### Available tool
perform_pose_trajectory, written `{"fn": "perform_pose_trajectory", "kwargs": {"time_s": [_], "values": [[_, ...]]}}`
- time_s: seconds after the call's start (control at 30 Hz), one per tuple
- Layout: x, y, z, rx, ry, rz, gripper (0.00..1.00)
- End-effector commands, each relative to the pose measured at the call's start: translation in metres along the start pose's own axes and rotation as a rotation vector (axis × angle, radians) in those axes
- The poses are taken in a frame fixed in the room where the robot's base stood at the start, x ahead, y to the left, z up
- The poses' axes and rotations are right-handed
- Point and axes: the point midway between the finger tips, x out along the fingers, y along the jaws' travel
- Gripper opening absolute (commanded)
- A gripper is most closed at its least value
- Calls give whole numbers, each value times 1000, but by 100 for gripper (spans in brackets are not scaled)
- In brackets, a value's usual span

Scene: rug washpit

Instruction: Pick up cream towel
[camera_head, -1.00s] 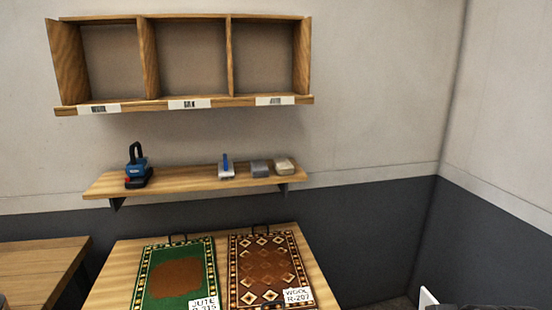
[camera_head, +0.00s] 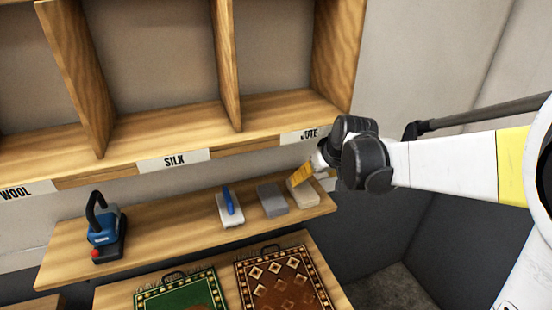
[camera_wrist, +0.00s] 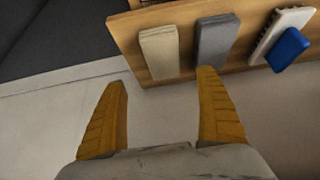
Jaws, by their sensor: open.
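The cream towel (camera_head: 303,192) is a small folded block at the right end of the wooden wall shelf. It also shows in the wrist view (camera_wrist: 159,53), upper middle, beside a grey towel. My gripper (camera_wrist: 163,105) is open and empty, its two yellow fingers spread apart. In the wrist view the cream towel lies beyond the fingertips, between their lines, and apart from them. In the head view my gripper (camera_head: 300,178) is at the shelf's right end, and a yellow finger overlaps part of the towel.
A grey towel (camera_head: 272,199) lies just left of the cream one, then a brush with a blue handle (camera_head: 231,202). A blue tool (camera_head: 104,230) stands at the shelf's left. A cubby unit (camera_head: 180,125) hangs above; rugs (camera_head: 285,283) lie on a table below.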

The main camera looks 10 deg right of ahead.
Motion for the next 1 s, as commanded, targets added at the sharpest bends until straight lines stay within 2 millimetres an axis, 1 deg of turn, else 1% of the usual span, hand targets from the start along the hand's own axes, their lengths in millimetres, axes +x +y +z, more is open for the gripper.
{"fn": "perform_pose_trajectory", "kwargs": {"time_s": [0.2,0.3,0.47,0.63,0.7,0.83,1.0], "values": [[37,-1,1,-1,0,-2,84],[49,-1,1,-2,0,-2,84],[61,-3,1,-2,0,-1,84],[88,-9,4,-2,-1,-1,84],[98,-8,3,-2,-1,-1,84],[106,-8,3,-1,0,-1,84],[106,-8,3,-1,0,-1,84]]}}
